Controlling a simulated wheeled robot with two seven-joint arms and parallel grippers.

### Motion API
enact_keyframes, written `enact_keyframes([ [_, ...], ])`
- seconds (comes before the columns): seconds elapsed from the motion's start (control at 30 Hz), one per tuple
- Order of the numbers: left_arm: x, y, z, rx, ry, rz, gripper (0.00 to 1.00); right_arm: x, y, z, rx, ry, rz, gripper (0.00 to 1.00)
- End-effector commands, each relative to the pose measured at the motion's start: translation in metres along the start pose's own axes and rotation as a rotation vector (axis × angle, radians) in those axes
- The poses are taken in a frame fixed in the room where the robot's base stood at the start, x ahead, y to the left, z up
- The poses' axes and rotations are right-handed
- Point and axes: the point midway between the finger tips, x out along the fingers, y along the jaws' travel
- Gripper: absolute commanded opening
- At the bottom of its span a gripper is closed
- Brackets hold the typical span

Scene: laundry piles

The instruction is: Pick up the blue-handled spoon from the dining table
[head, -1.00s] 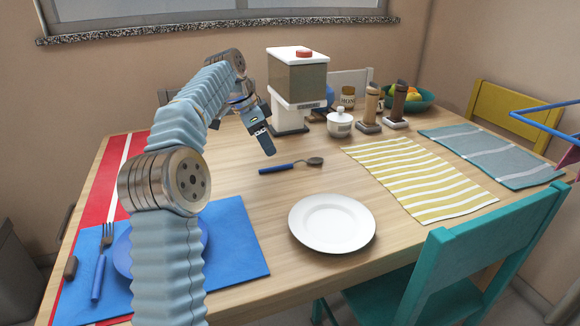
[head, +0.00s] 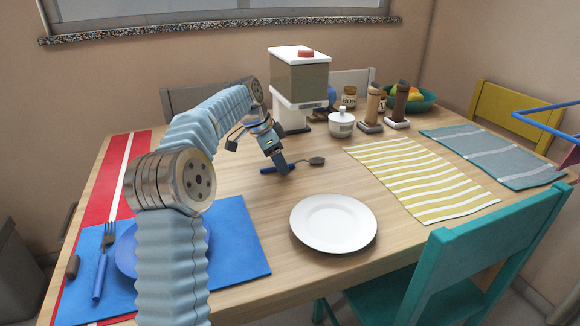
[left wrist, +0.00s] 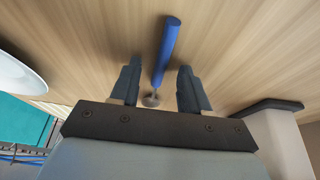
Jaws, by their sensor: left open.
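The blue-handled spoon (head: 314,161) lies on the wooden dining table (head: 255,215), behind the white plate. Its metal bowl points right in the head view. My left gripper (head: 283,170) is low over the spoon's handle and hides part of it. In the left wrist view the two fingers (left wrist: 157,90) are apart, with the blue handle (left wrist: 168,48) running between and beyond them. The spoon's bowl shows small between the fingers. I cannot tell whether the fingers touch the table. My right gripper is not in view.
A white plate (head: 334,223) is in front of the spoon. A dispenser (head: 300,85) with a red button, a white sugar pot (head: 341,123) and two mills stand behind. A yellow striped mat (head: 420,180) lies right. A teal chair (head: 490,245) stands at the front right.

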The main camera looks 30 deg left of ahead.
Motion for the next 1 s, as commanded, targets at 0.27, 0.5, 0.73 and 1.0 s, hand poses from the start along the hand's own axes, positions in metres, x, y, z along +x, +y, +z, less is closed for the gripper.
enact_keyframes([
  [0.27, 0.0, 0.0, 0.0, 0.0, 0.0, 0.0, 0.07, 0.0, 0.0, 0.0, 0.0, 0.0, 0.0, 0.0],
  [0.5, 0.0, 0.0, 0.0, 0.0, 0.0, 0.0, 0.0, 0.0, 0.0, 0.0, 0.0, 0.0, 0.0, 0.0],
  [0.73, -0.004, -0.001, -0.002, 0.0, 0.001, -0.002, 0.0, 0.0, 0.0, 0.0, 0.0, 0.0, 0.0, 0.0],
  [1.0, -0.049, 0.017, -0.017, 0.004, 0.005, -0.003, 0.0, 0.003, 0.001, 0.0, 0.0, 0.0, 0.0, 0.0],
])
